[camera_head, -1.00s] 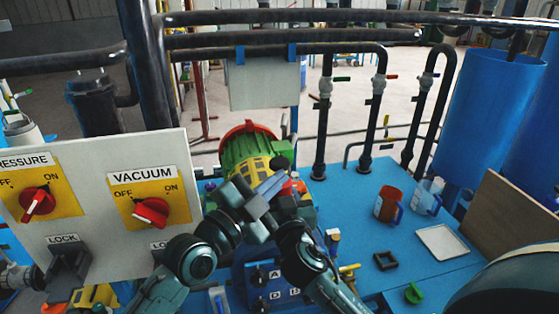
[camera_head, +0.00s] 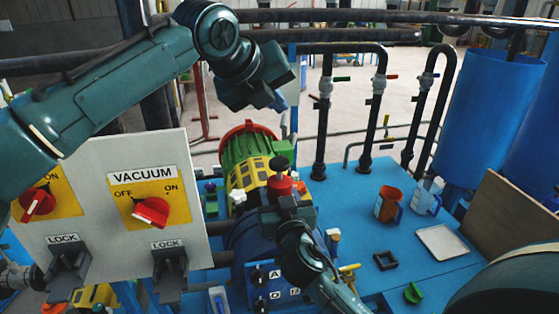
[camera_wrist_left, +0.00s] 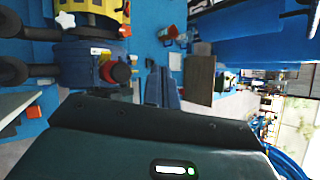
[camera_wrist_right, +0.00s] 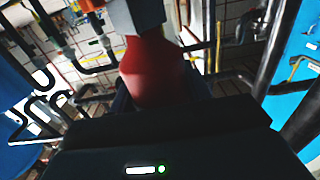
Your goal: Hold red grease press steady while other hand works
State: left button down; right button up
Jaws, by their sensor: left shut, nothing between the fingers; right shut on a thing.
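The red grease press (camera_head: 280,185) stands upright with a black knob on top, beside the green and yellow motor (camera_head: 248,155). My right gripper (camera_head: 288,207) is shut on the press low on its body. The press's red body (camera_wrist_right: 150,70) fills the space between the fingers in the right wrist view. My left gripper (camera_head: 277,98) is shut and empty, up above and behind the press, clear of it. Its closed fingers (camera_wrist_left: 160,85) also show in the left wrist view. The lower part of the press is hidden by my right gripper.
A white panel (camera_head: 110,225) with red pressure and vacuum knobs stands at left. On the blue table (camera_head: 350,210) are an orange-brown mug (camera_head: 388,204), a clear jug (camera_head: 427,196), a white tray (camera_head: 442,243) and a black square frame (camera_head: 386,260). Dark pipes cross above.

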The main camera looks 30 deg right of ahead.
aim_at(278, 163)
dwell(0.4)
pick_arm(q)
jog(key=shift+f, duration=4.35)
jog(key=shift+f, duration=0.4)
jog(key=shift+f, duration=1.35)
jog(key=shift+r, duration=1.75)
jog(key=shift+r, duration=0.1)
jog(key=shift+r, duration=2.45)
